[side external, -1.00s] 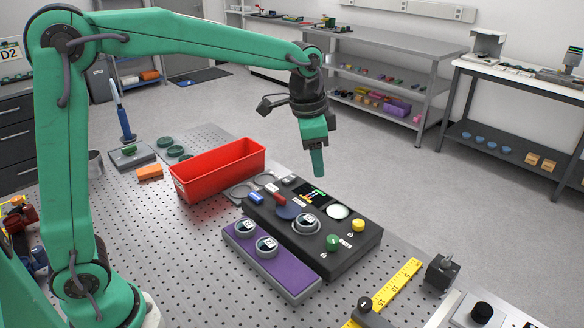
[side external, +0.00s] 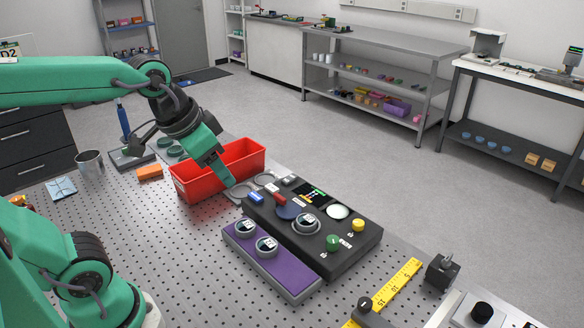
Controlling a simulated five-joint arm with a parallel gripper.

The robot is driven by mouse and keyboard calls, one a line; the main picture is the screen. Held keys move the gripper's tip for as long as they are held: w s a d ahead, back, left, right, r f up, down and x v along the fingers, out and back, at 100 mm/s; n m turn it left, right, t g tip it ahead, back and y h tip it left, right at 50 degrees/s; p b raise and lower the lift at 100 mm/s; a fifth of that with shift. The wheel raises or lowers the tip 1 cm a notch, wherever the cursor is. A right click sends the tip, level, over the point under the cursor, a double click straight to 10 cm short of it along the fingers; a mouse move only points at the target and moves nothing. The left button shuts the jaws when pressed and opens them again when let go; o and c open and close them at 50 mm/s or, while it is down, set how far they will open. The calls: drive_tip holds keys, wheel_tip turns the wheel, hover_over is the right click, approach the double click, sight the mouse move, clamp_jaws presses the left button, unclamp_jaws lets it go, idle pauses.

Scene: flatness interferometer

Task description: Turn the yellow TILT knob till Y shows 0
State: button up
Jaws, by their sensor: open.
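The black instrument box (side external: 335,262) lies on the perforated table. The yellow knob (side external: 358,225) is near its right end, and a green knob (side external: 333,242) is in front of it to the left. A small dark display (side external: 310,193) with green and yellow marks is at the back of the box; its reading is too small to tell. My gripper (side external: 228,183) is open, pointing down over the front right part of the red bin, left of the box and well away from the yellow knob. I see nothing between its fingers.
The red bin (side external: 186,190) stands left of the box. A purple tray (side external: 272,272) with two ringed discs lies in front of the box. A yellow ruler (side external: 398,283) and a black block (side external: 441,271) are at the right. Bare table shows at the left front.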

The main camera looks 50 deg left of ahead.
drive_tip(key=shift+n+t, duration=0.3)
drive_tip(key=shift+n, duration=0.5)
drive_tip(key=shift+s+a+f, duration=0.15)
drive_tip(key=shift+s+f, duration=0.2)
drive_tip(key=shift+s, duration=0.3)
drive_tip(key=shift+s+a+f, duration=0.1)
drive_tip(key=shift+s+f, duration=0.2)
drive_tip(key=shift+s, duration=0.4)
drive_tip(key=shift+s+a+f, duration=0.15)
drive_tip(key=shift+s+f, duration=0.2)
drive_tip(key=shift+s, duration=0.3)
